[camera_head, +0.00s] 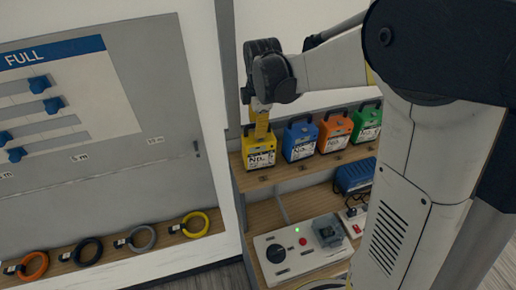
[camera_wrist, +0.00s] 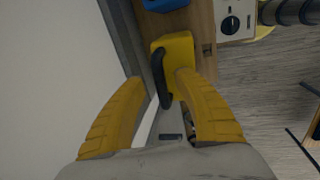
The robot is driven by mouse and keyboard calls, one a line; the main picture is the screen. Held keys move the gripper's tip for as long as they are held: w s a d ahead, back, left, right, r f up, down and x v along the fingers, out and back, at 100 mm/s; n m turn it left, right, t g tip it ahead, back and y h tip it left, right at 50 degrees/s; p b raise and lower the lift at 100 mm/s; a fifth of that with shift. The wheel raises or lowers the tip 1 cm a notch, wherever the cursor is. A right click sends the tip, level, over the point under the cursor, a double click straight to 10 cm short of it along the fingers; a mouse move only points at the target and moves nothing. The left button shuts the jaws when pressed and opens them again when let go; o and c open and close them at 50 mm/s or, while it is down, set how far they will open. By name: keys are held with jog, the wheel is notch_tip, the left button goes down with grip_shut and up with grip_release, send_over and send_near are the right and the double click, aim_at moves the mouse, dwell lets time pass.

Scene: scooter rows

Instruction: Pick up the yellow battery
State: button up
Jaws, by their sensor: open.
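The yellow battery (camera_head: 259,152) stands upright at the left end of the wooden shelf, a white label on its front. In the wrist view the battery (camera_wrist: 180,48) lies ahead of my gripper, with its black handle (camera_wrist: 162,78) toward the camera. My gripper (camera_head: 262,128) points down just above the battery in the head view. In the wrist view the two yellow fingers of my gripper (camera_wrist: 160,88) are apart, with the handle's near end between their tips. I cannot tell whether a finger touches the handle.
A blue battery (camera_head: 301,140), an orange battery (camera_head: 334,133) and a green battery (camera_head: 366,123) stand to the right on the same shelf (camera_head: 300,172). A white control box (camera_head: 290,250) sits below. A grey panel (camera_head: 110,110) is at left, above several coloured rings (camera_head: 142,238).

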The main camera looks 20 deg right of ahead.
jog(key=shift+s, duration=0.1)
grip_shut()
jog(key=shift+r, duration=0.15)
